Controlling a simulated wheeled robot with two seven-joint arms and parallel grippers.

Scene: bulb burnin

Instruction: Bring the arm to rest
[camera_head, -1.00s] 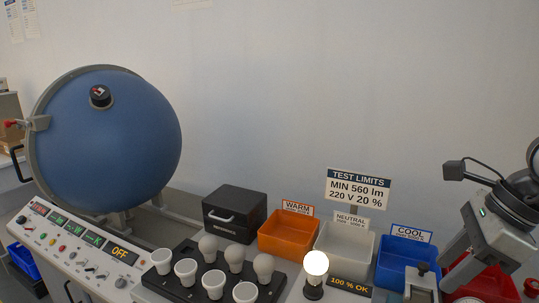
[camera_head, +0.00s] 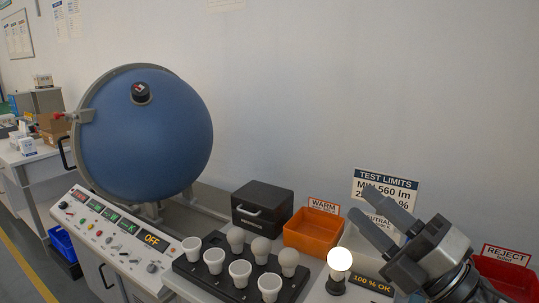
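My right gripper (camera_head: 370,203) is in the lower right of the head view. Its two grey fingers point up and left, apart, with nothing between them. It hangs in front of the test limits sign (camera_head: 375,180) and covers part of it, most of the neutral sign and the area of the cool bin. My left gripper is not in view. A lit bulb (camera_head: 340,260) stands upright on a small dark socket, left of my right gripper and apart from it. A dark tray (camera_head: 218,283) holds several white, unlit bulbs and cups.
A big blue sphere (camera_head: 150,135) stands behind a control panel (camera_head: 115,240) at left. A black box (camera_head: 262,208), an orange warm bin (camera_head: 312,232) and a red reject bin (camera_head: 520,278) line the back. The "100 % OK" display (camera_head: 372,283) is close to my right gripper.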

